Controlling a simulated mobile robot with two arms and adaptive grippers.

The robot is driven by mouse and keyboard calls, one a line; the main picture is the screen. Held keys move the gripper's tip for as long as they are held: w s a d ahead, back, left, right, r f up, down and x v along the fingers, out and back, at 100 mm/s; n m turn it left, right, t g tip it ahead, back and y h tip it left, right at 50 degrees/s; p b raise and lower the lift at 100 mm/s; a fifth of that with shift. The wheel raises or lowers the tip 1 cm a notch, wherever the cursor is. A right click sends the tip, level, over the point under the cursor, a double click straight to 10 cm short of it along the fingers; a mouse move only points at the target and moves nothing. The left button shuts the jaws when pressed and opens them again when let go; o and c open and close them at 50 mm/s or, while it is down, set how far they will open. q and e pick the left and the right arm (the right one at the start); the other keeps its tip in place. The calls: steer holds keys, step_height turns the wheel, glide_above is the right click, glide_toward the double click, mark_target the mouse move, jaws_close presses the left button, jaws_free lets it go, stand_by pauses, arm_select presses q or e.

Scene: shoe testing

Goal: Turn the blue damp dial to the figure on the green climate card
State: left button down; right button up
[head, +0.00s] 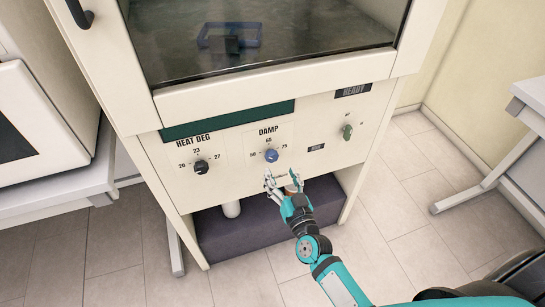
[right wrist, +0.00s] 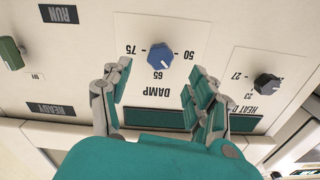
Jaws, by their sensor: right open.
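The blue damp dial (head: 271,156) sits on the cream front panel under the word DAMP, with 50 at its left, 65 above and 75 at its right. It also shows, upside down, in the right wrist view (right wrist: 160,58). I cannot tell for sure which figure its pointer marks. My right gripper (head: 283,179) is open and empty just below the dial in the head view. In the right wrist view the fingers (right wrist: 157,88) stand apart, with the dial beyond their gap, not touched. I see no green climate card with a readable figure. My left gripper is out of view.
A black heat dial (head: 201,167) is left of the damp dial, and a green knob (head: 347,131) is to its right. A blank dark green strip (head: 228,120) runs above the dials. A glass window (head: 300,35) is higher up. Tables stand on both sides.

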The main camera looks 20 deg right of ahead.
mark_target(273, 159)
steer(key=w, duration=0.6)
steer(key=shift+w+a, duration=0.1)
steer(key=shift+w, duration=0.65)
steer(key=c, duration=1.2)
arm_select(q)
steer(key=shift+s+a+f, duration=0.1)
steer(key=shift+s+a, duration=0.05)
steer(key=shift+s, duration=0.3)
arm_select(e)
steer(key=shift+o, duration=0.2)
